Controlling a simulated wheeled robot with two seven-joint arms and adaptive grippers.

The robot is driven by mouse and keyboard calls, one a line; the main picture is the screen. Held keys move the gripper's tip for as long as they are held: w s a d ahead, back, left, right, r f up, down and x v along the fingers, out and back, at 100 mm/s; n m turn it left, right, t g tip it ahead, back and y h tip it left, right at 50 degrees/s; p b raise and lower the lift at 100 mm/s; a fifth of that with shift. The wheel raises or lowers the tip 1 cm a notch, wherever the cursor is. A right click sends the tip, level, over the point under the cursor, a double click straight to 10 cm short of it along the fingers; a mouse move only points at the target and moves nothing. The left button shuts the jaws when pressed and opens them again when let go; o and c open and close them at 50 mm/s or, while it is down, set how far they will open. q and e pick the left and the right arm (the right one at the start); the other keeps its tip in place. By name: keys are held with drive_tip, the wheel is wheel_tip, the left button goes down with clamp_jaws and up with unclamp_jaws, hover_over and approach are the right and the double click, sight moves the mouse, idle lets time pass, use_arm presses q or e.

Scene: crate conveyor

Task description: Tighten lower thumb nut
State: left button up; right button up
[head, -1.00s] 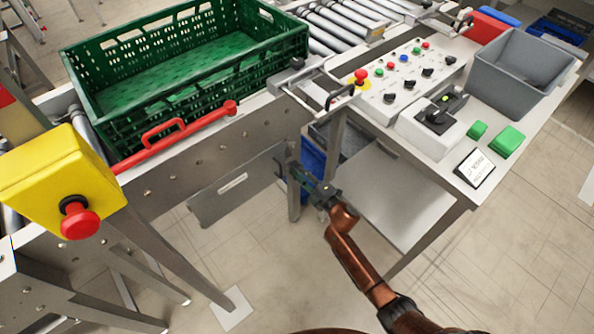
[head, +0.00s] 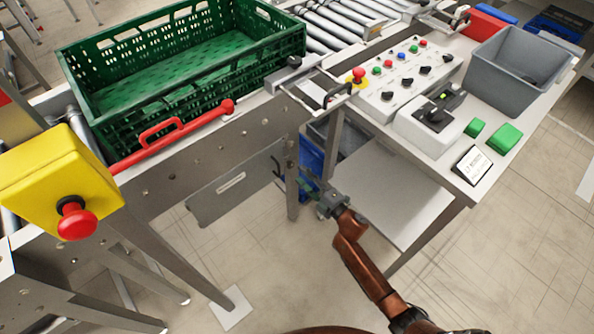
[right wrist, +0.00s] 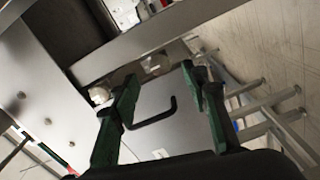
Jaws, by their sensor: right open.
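My right gripper (head: 296,174) is open beside the steel leg under the conveyor's right end. In the right wrist view its two green-and-black fingers (right wrist: 160,108) are spread apart with nothing held between them. Behind them is a flat grey plate (right wrist: 180,92) with a bent black handle (right wrist: 154,116). A small pale round knob (right wrist: 100,95) shows by the left finger, and another small pale piece (right wrist: 160,153) shows low between the fingers. I cannot tell whether either is the lower thumb nut. The nut cannot be made out in the head view. My left gripper is out of view.
A green crate (head: 97,112) sits on the conveyor, with a red handled bar (head: 175,137) in front. The control table (head: 440,165) carries a button panel (head: 405,72) and a grey bin (head: 480,85). A yellow emergency-stop box (head: 50,180) is at left. The floor in front is free.

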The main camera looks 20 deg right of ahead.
drive_tip(key=v, duration=0.7)
drive_tip(key=shift+s, duration=0.2)
drive_tip(key=shift+d, duration=0.1)
